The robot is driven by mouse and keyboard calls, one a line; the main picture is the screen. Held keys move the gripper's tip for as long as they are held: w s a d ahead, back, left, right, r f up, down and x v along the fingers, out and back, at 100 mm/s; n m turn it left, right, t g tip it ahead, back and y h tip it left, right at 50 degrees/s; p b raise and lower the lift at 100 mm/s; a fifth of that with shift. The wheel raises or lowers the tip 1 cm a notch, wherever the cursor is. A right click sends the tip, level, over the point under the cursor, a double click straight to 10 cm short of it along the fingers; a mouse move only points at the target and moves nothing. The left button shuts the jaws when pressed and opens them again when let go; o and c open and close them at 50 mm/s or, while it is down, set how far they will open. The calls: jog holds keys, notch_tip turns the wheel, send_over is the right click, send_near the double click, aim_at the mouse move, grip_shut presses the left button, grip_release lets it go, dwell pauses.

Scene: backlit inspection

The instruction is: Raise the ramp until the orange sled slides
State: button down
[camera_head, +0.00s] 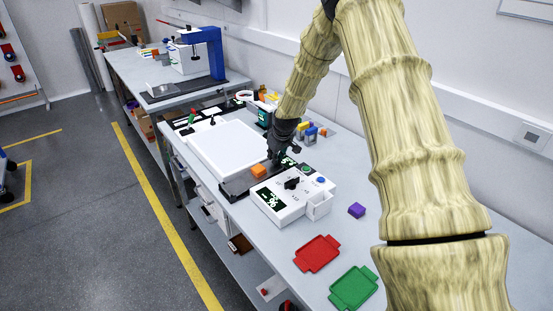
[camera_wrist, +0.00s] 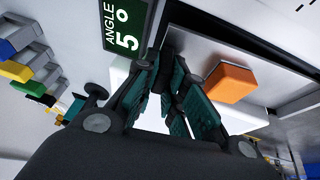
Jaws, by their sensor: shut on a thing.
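The orange sled (camera_head: 258,170) is a small block lying on the dark grey ramp (camera_head: 236,187), beside the white light panel. In the wrist view the sled (camera_wrist: 230,83) rests on the ramp's grey plate (camera_wrist: 278,78), to the right of my fingers. My gripper (camera_head: 274,158) is at the ramp's far end; it also shows in the wrist view (camera_wrist: 172,82). Its fingers are closed on a small dark part at the ramp's end, mostly hidden between them. A display (camera_wrist: 127,27) beside my fingers reads ANGLE 5°.
A white control box (camera_head: 284,208) with a dial, buttons and a screen stands close in front of the ramp. Several coloured blocks (camera_head: 311,132) sit behind my gripper.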

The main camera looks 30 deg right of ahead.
jog(key=r, duration=0.2)
jog(key=a+r+p, duration=0.1)
jog(key=r, duration=0.1)
jog(key=a+r, duration=0.1)
jog(key=shift+s+a+r, duration=0.15)
jog(key=shift+a+r, duration=0.1)
jog(key=shift+r, duration=0.15)
jog(key=shift+f, duration=0.1)
jog(key=c, duration=1.5)
grip_release()
jog(key=shift+c, duration=0.2)
jog(key=shift+o, duration=0.3)
jog(key=shift+a, duration=0.2)
jog(key=shift+d, duration=0.1)
jog(key=shift+d, duration=0.15)
jog(key=v, duration=1.2)
